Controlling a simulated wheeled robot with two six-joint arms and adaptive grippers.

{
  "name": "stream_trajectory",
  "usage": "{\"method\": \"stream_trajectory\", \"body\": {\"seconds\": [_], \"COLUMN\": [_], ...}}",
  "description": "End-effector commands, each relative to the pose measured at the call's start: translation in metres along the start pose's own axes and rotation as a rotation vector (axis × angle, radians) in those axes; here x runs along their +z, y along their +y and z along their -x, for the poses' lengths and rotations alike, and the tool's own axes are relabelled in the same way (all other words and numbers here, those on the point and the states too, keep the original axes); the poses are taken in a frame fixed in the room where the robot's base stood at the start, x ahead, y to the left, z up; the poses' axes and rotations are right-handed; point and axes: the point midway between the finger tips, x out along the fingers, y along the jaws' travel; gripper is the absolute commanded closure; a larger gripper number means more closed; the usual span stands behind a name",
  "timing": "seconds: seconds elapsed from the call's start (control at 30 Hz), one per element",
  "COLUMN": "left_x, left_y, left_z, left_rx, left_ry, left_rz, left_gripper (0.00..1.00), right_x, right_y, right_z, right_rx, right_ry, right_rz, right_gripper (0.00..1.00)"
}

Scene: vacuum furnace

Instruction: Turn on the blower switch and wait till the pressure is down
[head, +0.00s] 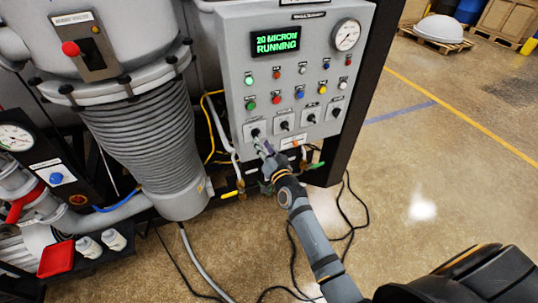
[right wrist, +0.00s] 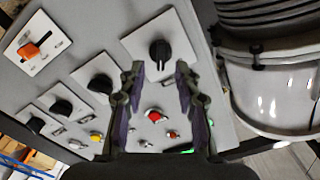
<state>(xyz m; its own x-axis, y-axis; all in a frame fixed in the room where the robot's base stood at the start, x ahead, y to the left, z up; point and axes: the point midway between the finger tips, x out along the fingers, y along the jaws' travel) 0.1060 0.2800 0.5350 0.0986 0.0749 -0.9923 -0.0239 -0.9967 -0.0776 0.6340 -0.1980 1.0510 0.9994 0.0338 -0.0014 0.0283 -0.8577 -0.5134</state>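The grey control panel (head: 232,60) carries a green-lit display (head: 276,42) reading "20 MICRON RUNNING" and a round gauge (head: 346,35). A row of black rotary switches on white plates runs along its lower part. The leftmost switch (head: 256,132) also shows in the right wrist view (right wrist: 159,53). Which one is the blower switch I cannot read from the labels. My right gripper (head: 263,147) is just below this leftmost switch. In the right wrist view my right gripper (right wrist: 160,75) is open and empty, its fingers on either side of the knob's line. My left gripper is out of view.
Several coloured buttons (head: 276,99) sit above the switches. An orange switch (right wrist: 30,50) is at the panel's edge. A ribbed grey column (head: 140,140) stands left of the panel. Black cables (head: 350,215) lie on the floor. The floor at right is open.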

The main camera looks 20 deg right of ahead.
Motion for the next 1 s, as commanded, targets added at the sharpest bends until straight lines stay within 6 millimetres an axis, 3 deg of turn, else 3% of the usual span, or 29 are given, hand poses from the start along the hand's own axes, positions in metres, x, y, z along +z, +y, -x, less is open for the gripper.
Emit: {"method": "stream_trajectory", "body": {"seconds": [0.2, 0.37, 0.9, 1.0], "left_x": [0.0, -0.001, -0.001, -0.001], "left_y": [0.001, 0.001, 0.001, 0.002], "left_z": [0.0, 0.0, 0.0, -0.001], "left_rx": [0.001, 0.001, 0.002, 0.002], "left_ry": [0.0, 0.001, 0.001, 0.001], "left_rz": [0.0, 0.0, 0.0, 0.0], "left_gripper": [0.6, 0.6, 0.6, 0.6], "right_x": [0.001, 0.001, 0.0, 0.011], "right_y": [0.001, 0.0, 0.0, 0.007], "right_z": [0.053, 0.074, 0.079, 0.08], "right_rx": [0.002, 0.001, 0.0, 0.011], "right_ry": [-0.002, -0.002, -0.001, -0.023], "right_rz": [-0.002, -0.001, 0.0, 0.009], "right_gripper": [0.67, 0.67, 0.67, 0.67]}}
